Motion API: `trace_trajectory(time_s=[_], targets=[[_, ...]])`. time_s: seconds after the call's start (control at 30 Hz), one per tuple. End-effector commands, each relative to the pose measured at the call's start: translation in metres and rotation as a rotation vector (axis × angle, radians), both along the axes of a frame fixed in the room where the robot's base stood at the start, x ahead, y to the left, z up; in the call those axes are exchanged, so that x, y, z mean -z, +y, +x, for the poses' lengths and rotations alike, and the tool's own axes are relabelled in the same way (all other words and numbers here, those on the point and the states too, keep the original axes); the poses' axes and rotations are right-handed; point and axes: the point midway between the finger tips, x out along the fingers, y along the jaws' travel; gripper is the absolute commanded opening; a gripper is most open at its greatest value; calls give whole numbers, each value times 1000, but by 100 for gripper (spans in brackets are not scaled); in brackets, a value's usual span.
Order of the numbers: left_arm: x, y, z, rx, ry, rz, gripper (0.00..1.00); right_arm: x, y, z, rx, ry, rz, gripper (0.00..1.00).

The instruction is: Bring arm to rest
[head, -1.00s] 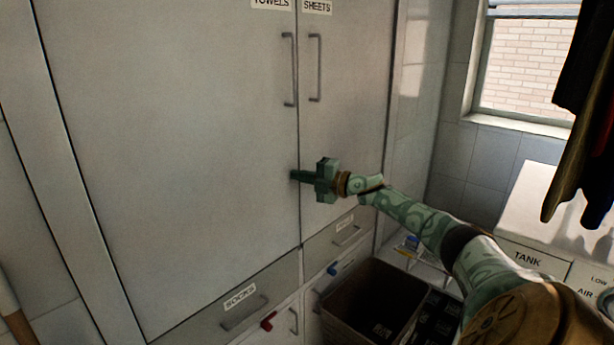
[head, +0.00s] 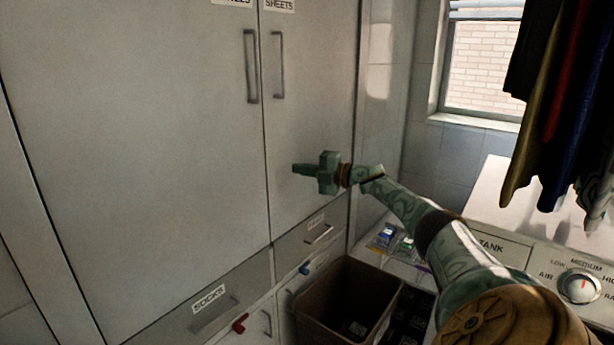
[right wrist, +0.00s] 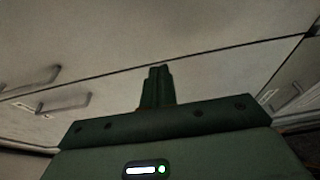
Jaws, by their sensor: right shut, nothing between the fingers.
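My right gripper (head: 305,169) is green, shut and empty. In the head view its arm (head: 410,207) comes in from the lower right and the fingers point left, in front of the right-hand cabinet door (head: 310,110). I cannot tell the exact gap to the door. In the right wrist view the closed fingers (right wrist: 157,86) stand up in the middle, with the cabinet doors and their handles beyond. My left gripper is not in view.
Tall white cabinet doors with two handles (head: 250,66) fill the left. Below are a drawer labelled SOCKS (head: 215,305) and an open dark box (head: 335,300). A white dryer (head: 580,285) and hanging clothes (head: 560,110) are at the right. A window (head: 487,60) is behind.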

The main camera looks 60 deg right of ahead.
Motion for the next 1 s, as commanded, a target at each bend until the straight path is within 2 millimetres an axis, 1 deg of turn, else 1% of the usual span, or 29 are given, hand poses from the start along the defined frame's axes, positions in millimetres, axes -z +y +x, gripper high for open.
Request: trace_trajectory(time_s=[0.03,0.2,0.57,0.67,0.73,0.77,0.8,0.83,0.87,0.9,0.97,1.0], targets=[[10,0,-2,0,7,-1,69,6,-6,0,2,2,-1,0],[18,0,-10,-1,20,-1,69,4,-18,-4,-1,2,-3,0],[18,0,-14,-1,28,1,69,1,-23,-6,4,5,4,0],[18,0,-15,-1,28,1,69,2,-37,-3,80,9,2,0],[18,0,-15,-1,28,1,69,-2,-59,0,199,-11,15,0],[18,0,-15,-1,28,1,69,1,-64,7,255,-22,43,0],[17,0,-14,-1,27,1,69,24,-64,20,329,-15,102,0],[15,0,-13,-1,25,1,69,53,-59,28,381,13,154,0],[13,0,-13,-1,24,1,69,81,-55,32,424,41,196,0],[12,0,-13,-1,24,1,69,117,-47,34,473,84,246,0],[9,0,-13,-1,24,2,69,170,-33,31,536,153,311,0],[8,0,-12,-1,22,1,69,205,-22,27,573,201,349,0]])
